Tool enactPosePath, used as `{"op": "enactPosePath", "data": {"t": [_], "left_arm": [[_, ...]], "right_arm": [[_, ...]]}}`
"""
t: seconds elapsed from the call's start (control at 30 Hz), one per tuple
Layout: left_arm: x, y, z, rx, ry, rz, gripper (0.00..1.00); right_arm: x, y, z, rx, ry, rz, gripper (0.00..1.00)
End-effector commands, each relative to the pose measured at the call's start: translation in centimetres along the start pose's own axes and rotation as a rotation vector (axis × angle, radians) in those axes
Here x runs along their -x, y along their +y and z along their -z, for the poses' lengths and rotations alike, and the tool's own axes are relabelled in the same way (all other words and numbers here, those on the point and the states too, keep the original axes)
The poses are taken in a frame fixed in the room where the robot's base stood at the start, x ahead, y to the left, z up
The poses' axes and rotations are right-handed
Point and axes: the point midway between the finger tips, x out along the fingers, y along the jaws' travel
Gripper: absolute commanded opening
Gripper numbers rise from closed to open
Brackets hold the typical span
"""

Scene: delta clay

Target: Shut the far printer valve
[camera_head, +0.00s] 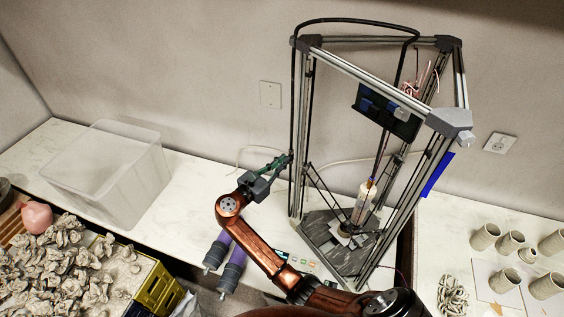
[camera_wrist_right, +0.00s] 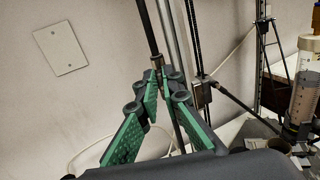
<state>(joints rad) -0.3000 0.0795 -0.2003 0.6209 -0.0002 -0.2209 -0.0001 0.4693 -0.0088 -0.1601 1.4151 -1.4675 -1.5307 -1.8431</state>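The delta clay printer (camera_head: 297,140) is a tall frame of metal rails on the worktop. A black hose (camera_head: 298,75) runs over its top and down its left side; it also shows in the right wrist view (camera_wrist_right: 147,28). A small brass-coloured fitting (camera_wrist_right: 158,62), possibly the valve, sits on the hose at my fingertips. My right gripper (camera_head: 284,161) is at the printer's left side. Its green-padded fingers (camera_wrist_right: 166,78) converge closely around the hose line; whether they touch the fitting is unclear. The valve handle cannot be made out. My left gripper is out of view.
A clear plastic bin (camera_head: 105,175) stands at the left. A yellow crate (camera_head: 155,288) and clay lumps (camera_head: 60,265) are at lower left. Two purple cylinders (camera_head: 233,270) lie at the worktop's front edge. Several clay cups (camera_head: 485,237) stand at right. A clay cartridge (camera_head: 363,203) hangs inside the printer.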

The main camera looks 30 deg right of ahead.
Motion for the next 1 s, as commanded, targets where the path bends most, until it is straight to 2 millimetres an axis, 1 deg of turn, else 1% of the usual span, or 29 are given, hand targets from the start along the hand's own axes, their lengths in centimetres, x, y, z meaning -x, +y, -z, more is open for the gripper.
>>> {"op": "enactPosePath", "data": {"t": [0.57,0.77,1.0], "left_arm": [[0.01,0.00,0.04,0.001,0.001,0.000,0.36],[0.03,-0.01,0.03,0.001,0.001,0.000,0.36],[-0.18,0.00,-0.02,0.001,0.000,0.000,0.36]], "right_arm": [[0.04,-0.01,0.01,-0.027,0.000,-0.001,0.00],[0.05,-0.15,0.01,-0.118,0.000,-0.001,0.00],[0.04,-0.43,0.12,-0.318,0.000,0.000,0.00]]}}
